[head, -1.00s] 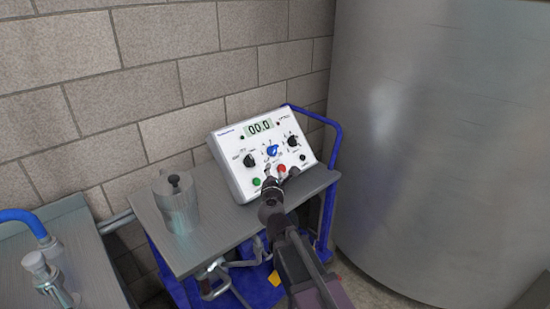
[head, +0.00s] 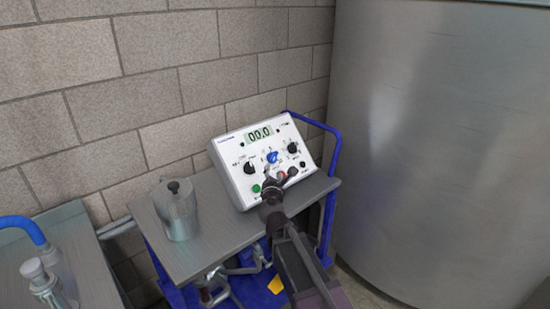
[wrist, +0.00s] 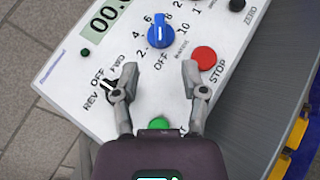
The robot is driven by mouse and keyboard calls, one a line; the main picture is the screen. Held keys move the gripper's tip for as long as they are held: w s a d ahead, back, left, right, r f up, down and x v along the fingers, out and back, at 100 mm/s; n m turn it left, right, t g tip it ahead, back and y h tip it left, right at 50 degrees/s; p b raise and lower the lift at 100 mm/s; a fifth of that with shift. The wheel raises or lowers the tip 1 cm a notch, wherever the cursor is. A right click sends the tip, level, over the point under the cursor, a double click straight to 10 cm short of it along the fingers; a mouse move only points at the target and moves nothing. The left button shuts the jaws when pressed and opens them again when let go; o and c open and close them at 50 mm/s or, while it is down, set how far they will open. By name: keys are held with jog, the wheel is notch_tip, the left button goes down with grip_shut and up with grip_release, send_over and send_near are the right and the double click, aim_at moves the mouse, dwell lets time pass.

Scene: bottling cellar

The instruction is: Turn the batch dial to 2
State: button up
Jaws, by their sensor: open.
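The batch dial is a blue knob (wrist: 161,37) with a pale mark, ringed by OFF, 2, 4, 6 and higher numbers. I cannot tell for sure which number it points to. It also shows in the head view (head: 272,157) in the middle of the white control box (head: 233,182). My gripper (wrist: 159,73) is open and empty. Its two fingertips are just below the dial in the wrist view, one on each side, and do not hold it. In the head view my gripper (head: 279,179) is over the lower front of the box.
A red stop button (wrist: 204,58), a green button (wrist: 158,124) and a black REV/OFF/FWD knob (wrist: 112,90) lie close to the fingers. A metal pot (head: 176,212) stands left on the grey cart top (head: 205,245). A large steel tank (head: 430,150) fills the right.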

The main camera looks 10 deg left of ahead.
aim_at(275, 157)
jog(key=w, duration=0.3)
jog(key=w+a, duration=0.1)
jog(key=w, duration=0.6)
jog(key=shift+w+a, duration=0.2)
jog(key=shift+a, duration=0.05)
grip_shut()
